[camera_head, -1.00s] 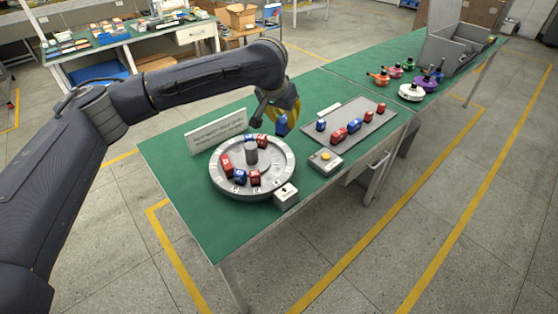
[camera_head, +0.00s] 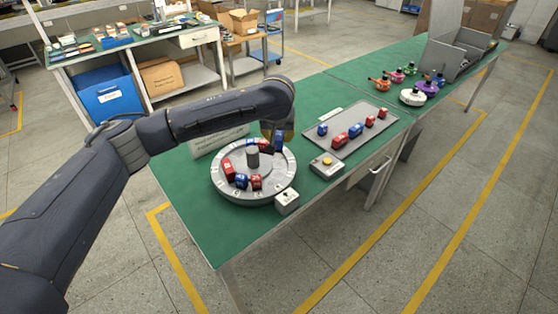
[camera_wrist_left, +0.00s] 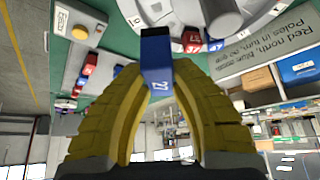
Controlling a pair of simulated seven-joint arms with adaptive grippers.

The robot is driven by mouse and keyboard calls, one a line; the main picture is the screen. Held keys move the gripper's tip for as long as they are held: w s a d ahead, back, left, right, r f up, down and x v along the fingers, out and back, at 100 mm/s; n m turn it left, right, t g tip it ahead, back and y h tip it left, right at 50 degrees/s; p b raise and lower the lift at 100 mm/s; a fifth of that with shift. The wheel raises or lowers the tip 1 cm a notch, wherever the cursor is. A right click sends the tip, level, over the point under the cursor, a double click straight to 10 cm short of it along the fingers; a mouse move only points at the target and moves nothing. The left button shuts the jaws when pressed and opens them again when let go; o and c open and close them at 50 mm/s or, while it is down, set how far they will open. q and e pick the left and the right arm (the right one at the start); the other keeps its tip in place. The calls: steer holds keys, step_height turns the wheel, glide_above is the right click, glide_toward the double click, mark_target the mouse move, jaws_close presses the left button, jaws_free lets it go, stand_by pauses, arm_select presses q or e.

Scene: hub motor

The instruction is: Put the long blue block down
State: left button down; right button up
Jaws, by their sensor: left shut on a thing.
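My left gripper (camera_head: 278,133) is shut on a long blue block (camera_head: 278,145) at the far right rim of the round grey hub (camera_head: 228,194). In the left wrist view, the yellow fingers (camera_wrist_left: 152,85) grip the blue block (camera_wrist_left: 156,62), which bears a white number. The hub (camera_wrist_left: 262,28) is beyond the block there. I cannot tell whether the block touches the hub. The hub has a dark grey centre post (camera_head: 252,159). Red blocks (camera_head: 228,172) and a blue block (camera_head: 241,181) stand around its ring. My right gripper is out of view.
A grey tray (camera_head: 340,146) with several red and blue blocks lies right of the hub. A white sign (camera_head: 208,141) stands behind the hub.

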arm_select(q)
steer(key=shift+f, duration=5.55)
steer(key=shift+f, duration=0.15)
steer(key=c, duration=1.3)
jaws_free()
steer(key=shift+o, duration=0.2)
steer(key=shift+s+r, duration=0.1)
steer(key=shift+r, duration=0.3)
steer(key=v, duration=1.1)
steer(key=shift+s+r, duration=0.1)
steer(key=shift+r, duration=0.05)
